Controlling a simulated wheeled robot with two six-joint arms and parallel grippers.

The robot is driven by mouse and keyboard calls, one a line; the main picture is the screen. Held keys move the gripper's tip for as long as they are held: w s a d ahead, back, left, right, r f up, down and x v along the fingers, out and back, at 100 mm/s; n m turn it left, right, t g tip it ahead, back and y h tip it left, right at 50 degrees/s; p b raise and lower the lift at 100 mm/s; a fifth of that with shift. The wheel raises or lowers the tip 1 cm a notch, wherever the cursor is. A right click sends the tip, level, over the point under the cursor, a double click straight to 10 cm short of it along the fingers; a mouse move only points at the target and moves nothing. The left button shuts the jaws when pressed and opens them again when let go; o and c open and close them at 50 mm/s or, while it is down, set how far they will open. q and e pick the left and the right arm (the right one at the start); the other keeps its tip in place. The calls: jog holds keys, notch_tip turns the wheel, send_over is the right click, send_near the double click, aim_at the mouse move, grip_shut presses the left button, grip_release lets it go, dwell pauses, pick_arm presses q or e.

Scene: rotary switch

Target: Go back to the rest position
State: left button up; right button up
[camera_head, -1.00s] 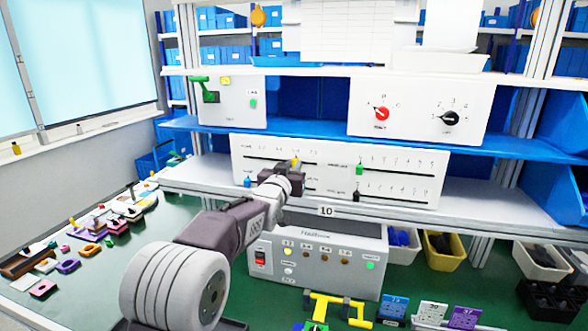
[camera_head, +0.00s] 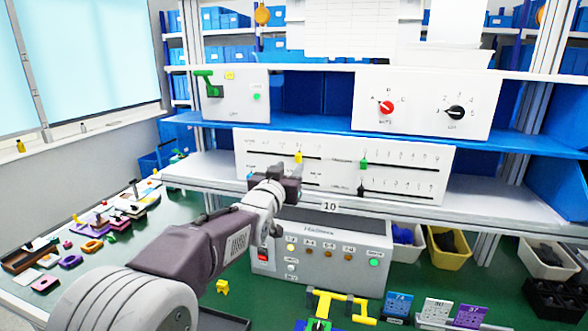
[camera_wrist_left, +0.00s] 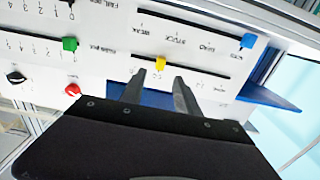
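My left gripper (camera_head: 288,178) is just below and in front of the white slider panel (camera_head: 400,152) on the shelf. In the left wrist view its two fingers (camera_wrist_left: 160,78) stand apart with nothing between them. The yellow slider knob (camera_head: 298,156) is on the upper left track, clear of the fingers; it also shows in the left wrist view (camera_wrist_left: 160,62), just beyond the fingertips. On the upper panel the red rotary knob (camera_head: 386,107) and black rotary knob (camera_head: 455,112) are free of any gripper. My right gripper is not in view.
A grey box with buttons (camera_head: 320,250) stands below the slider shelf. A white box with a green lever (camera_head: 208,84) is on the upper shelf. Small coloured parts lie on the green table at left. Bins (camera_head: 447,247) stand at right.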

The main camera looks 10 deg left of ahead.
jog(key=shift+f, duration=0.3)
pick_arm(q)
jog(key=shift+s, duration=1.15)
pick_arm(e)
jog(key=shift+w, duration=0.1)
